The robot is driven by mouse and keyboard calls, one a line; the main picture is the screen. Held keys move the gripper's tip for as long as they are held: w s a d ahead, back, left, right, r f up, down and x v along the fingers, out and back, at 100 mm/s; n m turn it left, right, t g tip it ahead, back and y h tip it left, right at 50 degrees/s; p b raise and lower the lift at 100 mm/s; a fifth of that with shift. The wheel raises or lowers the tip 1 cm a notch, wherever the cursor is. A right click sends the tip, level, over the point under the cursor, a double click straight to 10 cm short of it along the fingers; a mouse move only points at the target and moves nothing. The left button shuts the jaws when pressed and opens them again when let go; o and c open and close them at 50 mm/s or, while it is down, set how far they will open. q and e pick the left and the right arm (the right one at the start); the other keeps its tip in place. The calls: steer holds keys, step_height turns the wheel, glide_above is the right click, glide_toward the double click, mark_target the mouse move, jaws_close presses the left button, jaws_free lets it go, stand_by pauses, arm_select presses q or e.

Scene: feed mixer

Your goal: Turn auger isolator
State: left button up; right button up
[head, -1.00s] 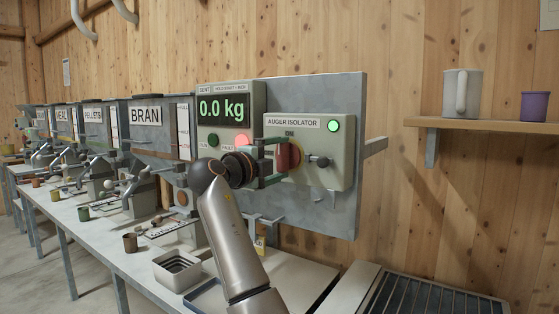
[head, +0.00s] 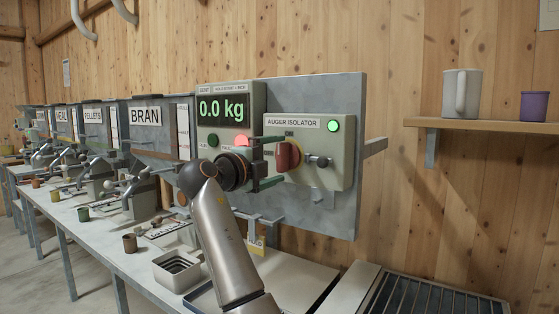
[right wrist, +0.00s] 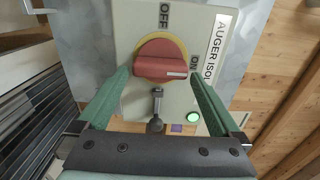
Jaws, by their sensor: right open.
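The auger isolator is a pale box (head: 338,178) with a red rotary knob (head: 289,157) on its front. In the right wrist view the red knob (right wrist: 158,66) sits on a yellow disc (right wrist: 160,42). Its white mark points to the ON label (right wrist: 194,66); the OFF label (right wrist: 164,16) is at the top. A green lamp (head: 333,126) on the box is lit. My right gripper (head: 270,162) is open and empty in front of the knob. In the wrist view its green fingers (right wrist: 160,76) lie to either side of the knob, apparently clear of it. My left gripper is not in view.
A metal post with a dark end (head: 318,161) sticks out beside the knob. The scale panel (head: 221,109) reads 0.0 kg and has a lit red button (head: 241,141). A bench (head: 300,276) runs below. A shelf (head: 490,125) holds a mug and a purple cup.

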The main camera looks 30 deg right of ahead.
steer(key=v, duration=1.1)
steer(key=shift+f, duration=0.1)
